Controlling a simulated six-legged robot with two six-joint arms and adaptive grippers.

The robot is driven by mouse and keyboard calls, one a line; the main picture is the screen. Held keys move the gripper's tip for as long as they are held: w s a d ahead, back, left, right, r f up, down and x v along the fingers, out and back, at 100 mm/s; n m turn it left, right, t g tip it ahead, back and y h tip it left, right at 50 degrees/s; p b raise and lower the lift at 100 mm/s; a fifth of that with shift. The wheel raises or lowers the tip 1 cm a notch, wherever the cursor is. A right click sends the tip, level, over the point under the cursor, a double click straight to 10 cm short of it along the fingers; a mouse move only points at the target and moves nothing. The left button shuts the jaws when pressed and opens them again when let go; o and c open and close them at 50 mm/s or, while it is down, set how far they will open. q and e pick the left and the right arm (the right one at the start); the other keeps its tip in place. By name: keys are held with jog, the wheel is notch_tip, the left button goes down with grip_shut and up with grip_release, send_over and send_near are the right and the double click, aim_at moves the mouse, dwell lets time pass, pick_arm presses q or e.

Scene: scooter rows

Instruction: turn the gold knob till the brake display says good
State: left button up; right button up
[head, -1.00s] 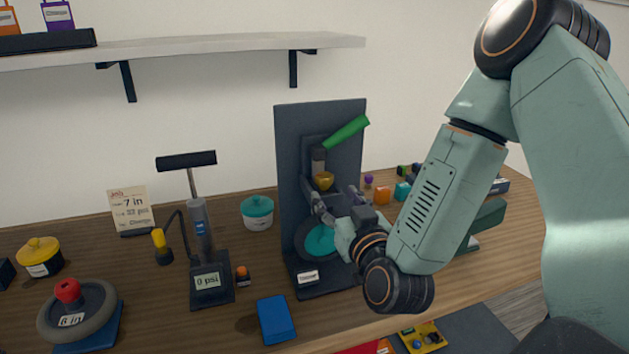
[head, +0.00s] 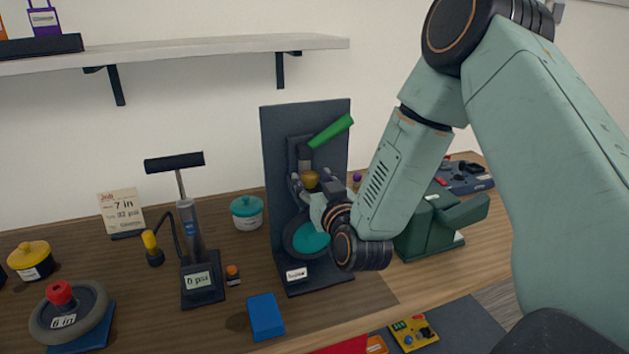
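The gold knob (head: 311,179) sits on a dark upright brake stand (head: 278,150), below a green lever (head: 331,130) and above a wheel with a teal centre (head: 313,241). A small white brake display (head: 296,274) is on the stand's base; its dark text is too small to read surely. My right gripper (head: 310,177) is at the knob, with its fingers spread on either side. I cannot see contact with the knob. My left gripper is not in view.
A pump (head: 190,225) reading 0 psi, a blue block (head: 265,316) and a teal-lidded pot (head: 247,213) stand left of the brake stand. A green machine (head: 435,225) stands to its right. A shelf (head: 190,52) hangs above.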

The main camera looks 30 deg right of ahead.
jog(key=shift+w+a+f, duration=0.1)
jog(key=shift+w+f, duration=0.05)
jog(key=shift+w, duration=0.15)
jog(key=shift+c, duration=1.4)
jog(key=shift+d+f, duration=0.1)
jog(key=shift+d, duration=0.2)
jog(key=c, duration=0.3)
jog(key=shift+a, duration=0.2)
jog(key=c, duration=0.4)
jog(key=shift+s, duration=0.1)
jog(key=shift+d, duration=0.15)
jog(key=o, duration=1.2)
jog(key=shift+s+r, duration=0.1)
jog(key=shift+r, duration=0.1)
jog(key=shift+c, duration=0.2)
jog(key=shift+f, duration=0.1)
